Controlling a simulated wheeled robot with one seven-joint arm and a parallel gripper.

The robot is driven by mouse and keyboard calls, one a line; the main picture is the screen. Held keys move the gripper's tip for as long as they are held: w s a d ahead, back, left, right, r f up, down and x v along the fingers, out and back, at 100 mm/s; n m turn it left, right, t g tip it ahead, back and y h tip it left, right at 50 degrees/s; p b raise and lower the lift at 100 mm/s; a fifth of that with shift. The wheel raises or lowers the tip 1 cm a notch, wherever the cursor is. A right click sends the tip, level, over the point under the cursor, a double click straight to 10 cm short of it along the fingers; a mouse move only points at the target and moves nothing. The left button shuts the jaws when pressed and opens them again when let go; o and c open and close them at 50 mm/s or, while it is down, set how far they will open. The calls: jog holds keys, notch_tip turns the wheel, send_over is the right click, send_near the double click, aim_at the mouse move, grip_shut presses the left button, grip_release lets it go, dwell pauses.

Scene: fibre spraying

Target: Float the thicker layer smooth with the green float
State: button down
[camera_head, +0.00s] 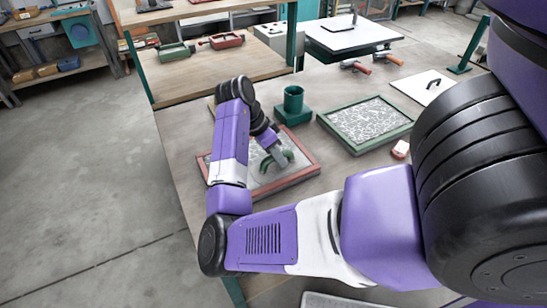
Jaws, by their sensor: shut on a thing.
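My gripper (277,153) is over the red-framed panel (303,179) at the near left of the table. It is shut on the green float (288,156), whose curved green part shows around the fingertips. The float is over the grey layer (247,173) inside the red frame; I cannot tell whether its face touches the layer. My arm hides the left part of this panel. A green-framed panel (365,145) with a speckled white, fibrous layer (368,118) lies to the right. I cannot tell from the picture which layer is thicker.
A green cup on a square base (293,100) stands just behind the red frame. A white board with a black handle (422,90) and red-handled tools (356,67) lie farther back. Shelves stand behind.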

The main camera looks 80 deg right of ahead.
jog(key=shift+s+d, duration=0.35)
jog(key=shift+s, duration=0.15)
notch_tip(320, 180, up, 7)
jog(key=p, duration=0.6)
jog(key=shift+r, duration=0.1)
